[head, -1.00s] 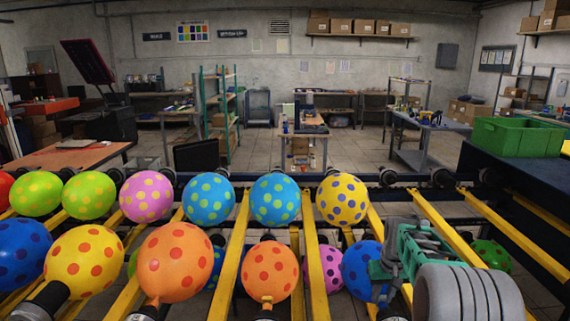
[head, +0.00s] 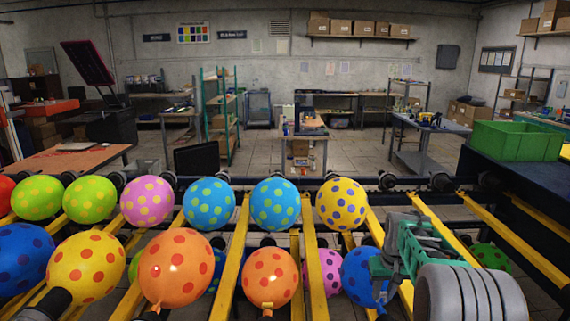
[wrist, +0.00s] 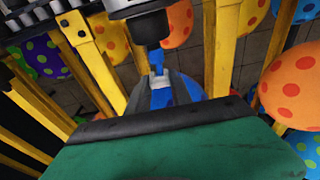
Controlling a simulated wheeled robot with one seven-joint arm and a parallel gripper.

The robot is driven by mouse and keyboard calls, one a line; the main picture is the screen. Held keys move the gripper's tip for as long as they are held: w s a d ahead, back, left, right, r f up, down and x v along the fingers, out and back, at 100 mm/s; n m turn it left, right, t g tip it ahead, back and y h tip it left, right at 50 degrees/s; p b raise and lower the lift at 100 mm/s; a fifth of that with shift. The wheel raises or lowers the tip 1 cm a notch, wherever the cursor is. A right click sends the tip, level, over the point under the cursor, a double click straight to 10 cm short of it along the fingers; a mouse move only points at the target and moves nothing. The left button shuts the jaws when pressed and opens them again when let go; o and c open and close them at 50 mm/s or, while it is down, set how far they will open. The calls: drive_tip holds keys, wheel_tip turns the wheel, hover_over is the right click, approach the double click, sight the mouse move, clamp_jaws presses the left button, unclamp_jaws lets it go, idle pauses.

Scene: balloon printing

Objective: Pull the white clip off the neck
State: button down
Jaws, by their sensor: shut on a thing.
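My gripper (head: 381,290) is at the lower right of the head view, beside the blue dotted balloon (head: 356,272). In the wrist view my gripper (wrist: 163,88) has its grey fingers shut around the blue balloon's neck (wrist: 157,62), just below a black nozzle (wrist: 152,28). The fingers hide what lies right between them, and I cannot make out the white clip apart from them. More blue balloon (wrist: 162,98) shows between and behind the fingers.
Yellow rails (head: 235,250) run between the balloons. A large orange balloon (wrist: 292,86) is close on the right in the wrist view. A pink balloon (head: 323,272) hangs left of the blue one. A green crate (head: 516,141) stands on the dark bench at right.

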sight(383, 292)
drive_tip(key=shift+r+p, duration=1.9)
drive_tip(key=shift+r, duration=1.2)
